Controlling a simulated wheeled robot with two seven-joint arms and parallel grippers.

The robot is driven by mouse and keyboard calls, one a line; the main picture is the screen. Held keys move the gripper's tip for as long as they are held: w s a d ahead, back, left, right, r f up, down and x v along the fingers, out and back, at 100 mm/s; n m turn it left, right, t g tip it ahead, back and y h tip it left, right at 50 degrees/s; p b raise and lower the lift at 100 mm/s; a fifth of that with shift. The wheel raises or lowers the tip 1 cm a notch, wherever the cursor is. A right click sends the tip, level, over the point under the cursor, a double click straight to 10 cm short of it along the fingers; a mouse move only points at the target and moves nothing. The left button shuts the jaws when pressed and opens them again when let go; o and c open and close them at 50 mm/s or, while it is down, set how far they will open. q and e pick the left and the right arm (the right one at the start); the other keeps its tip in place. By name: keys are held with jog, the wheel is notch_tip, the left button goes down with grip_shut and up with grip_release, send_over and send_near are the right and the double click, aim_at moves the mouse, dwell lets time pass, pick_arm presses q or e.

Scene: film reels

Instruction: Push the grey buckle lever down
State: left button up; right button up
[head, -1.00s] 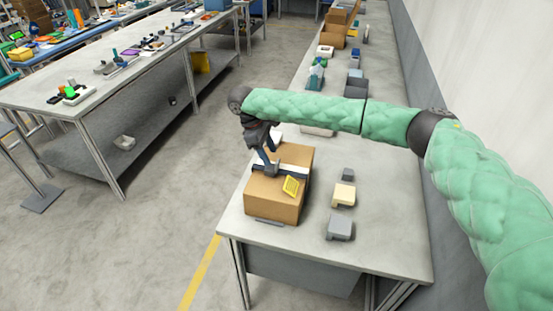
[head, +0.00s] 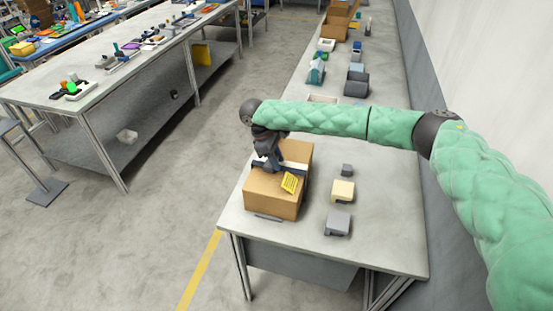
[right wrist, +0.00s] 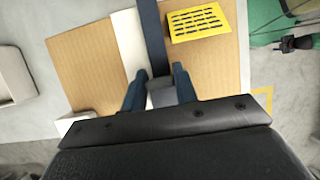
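A cardboard box (head: 272,201) stands near the front of the right-hand table. A dark strap (right wrist: 152,35) runs across its top beside a white band (right wrist: 129,42). The grey buckle lever (right wrist: 161,93) shows at the strap's end in the right wrist view, between the two dark fingers of my right gripper (right wrist: 158,80). The fingers are apart, one on each side of it; whether they touch it I cannot tell. In the head view my right gripper (head: 271,165) is over the box top and hides the lever. My left gripper is not in view.
A yellow label (head: 290,183) lies on the box top. A small dark grey block (head: 347,169), a cream block (head: 342,190) and a grey block (head: 338,222) stand right of the box. A wall borders the table's right side.

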jog(key=shift+d+y, duration=0.1)
jog(key=shift+y, duration=0.3)
jog(key=shift+s+d+t+y, duration=0.15)
jog(key=shift+t+y, duration=0.1)
jog(key=shift+y, duration=0.25)
jog(key=shift+w+d+t+y, duration=0.1)
jog(key=shift+t+y, duration=0.15)
jog(key=shift+y, duration=0.25)
jog(key=o, duration=1)
